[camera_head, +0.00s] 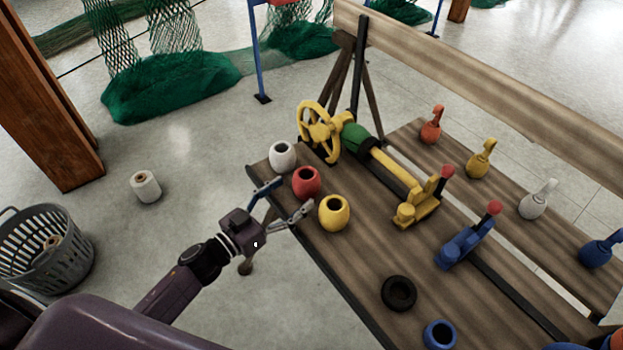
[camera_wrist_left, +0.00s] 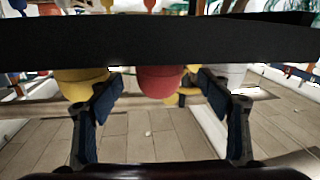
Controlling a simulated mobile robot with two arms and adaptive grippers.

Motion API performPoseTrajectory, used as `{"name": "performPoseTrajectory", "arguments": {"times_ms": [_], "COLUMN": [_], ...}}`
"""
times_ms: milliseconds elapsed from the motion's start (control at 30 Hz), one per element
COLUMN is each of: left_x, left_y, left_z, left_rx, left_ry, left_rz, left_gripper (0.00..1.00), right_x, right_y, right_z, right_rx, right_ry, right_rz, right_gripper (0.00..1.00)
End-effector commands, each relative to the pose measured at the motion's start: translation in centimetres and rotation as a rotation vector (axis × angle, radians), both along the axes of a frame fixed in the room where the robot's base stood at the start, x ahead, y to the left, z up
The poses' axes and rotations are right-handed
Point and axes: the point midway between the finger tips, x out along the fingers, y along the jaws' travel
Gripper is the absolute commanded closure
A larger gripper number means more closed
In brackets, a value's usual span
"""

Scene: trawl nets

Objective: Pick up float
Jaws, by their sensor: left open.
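Three round floats with holes in their tops stand along the near-left edge of the wooden bench: a white one (camera_head: 283,156), a red one (camera_head: 307,183) and a yellow one (camera_head: 334,213). My left gripper (camera_head: 294,194) is open and empty at the bench edge, with its fingers pointing towards the red float. In the left wrist view the red float (camera_wrist_left: 158,82) shows between the two spread fingers (camera_wrist_left: 160,76). The yellow float (camera_wrist_left: 80,84) is beyond the left finger there, and the white one (camera_wrist_left: 228,74) is partly hidden behind the right finger. My right gripper is not in view.
The wooden bench (camera_head: 362,262) also carries a yellow handwheel (camera_head: 322,131), clamps with red knobs, a black ring (camera_head: 398,293), a blue pot (camera_head: 439,335) and several necked floats (camera_head: 480,160). A grey basket (camera_head: 42,255) and a white spool (camera_head: 146,186) stand on the floor.

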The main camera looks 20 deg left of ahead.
Motion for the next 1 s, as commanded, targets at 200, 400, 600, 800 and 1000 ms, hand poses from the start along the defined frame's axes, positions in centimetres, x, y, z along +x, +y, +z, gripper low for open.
{"name": "performPoseTrajectory", "arguments": {"times_ms": [200, 400, 600, 800, 1000], "left_x": [2.1, 4.7, 5.7, 5.7, 5.7], "left_y": [-1.2, -2.6, -3.2, -3.2, -3.2], "left_z": [0.1, 0.0, -0.2, -0.2, -0.2], "left_rx": [0.0, -0.001, 0.0, 0.0, 0.001], "left_ry": [-0.001, -0.003, 0.0, 0.0, 0.0], "left_rz": [0.001, 0.002, 0.001, 0.001, 0.001], "left_gripper": [0.29, 0.29, 0.29, 0.31, 0.53], "right_x": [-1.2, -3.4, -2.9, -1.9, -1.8], "right_y": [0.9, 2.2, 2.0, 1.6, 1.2], "right_z": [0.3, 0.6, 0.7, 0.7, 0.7], "right_rx": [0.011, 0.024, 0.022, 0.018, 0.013], "right_ry": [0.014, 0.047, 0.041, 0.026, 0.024], "right_rz": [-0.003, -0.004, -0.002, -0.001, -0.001], "right_gripper": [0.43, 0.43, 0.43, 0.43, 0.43]}}
